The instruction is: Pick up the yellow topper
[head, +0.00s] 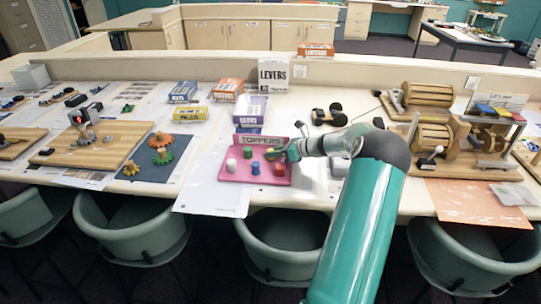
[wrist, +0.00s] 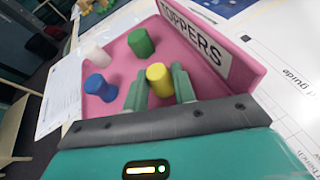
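The yellow topper (wrist: 159,80) is a short round peg between the two fingers of my gripper (wrist: 160,88) in the wrist view. Both fingers lie close against its sides and look shut on it. In the head view my gripper (head: 284,153) is over the right part of the pink toppers stand (head: 238,178) and largely hides the yellow topper. Whether the topper touches the stand's base is hard to tell.
White (wrist: 97,58), green (wrist: 141,43) and blue (wrist: 100,88) toppers stand on the pink base; a red one (head: 279,169) shows in the head view. The upright TOPPERS sign (wrist: 205,48) rises behind. Boxes (head: 250,110) stand farther back, a wooden machine (head: 432,135) at right.

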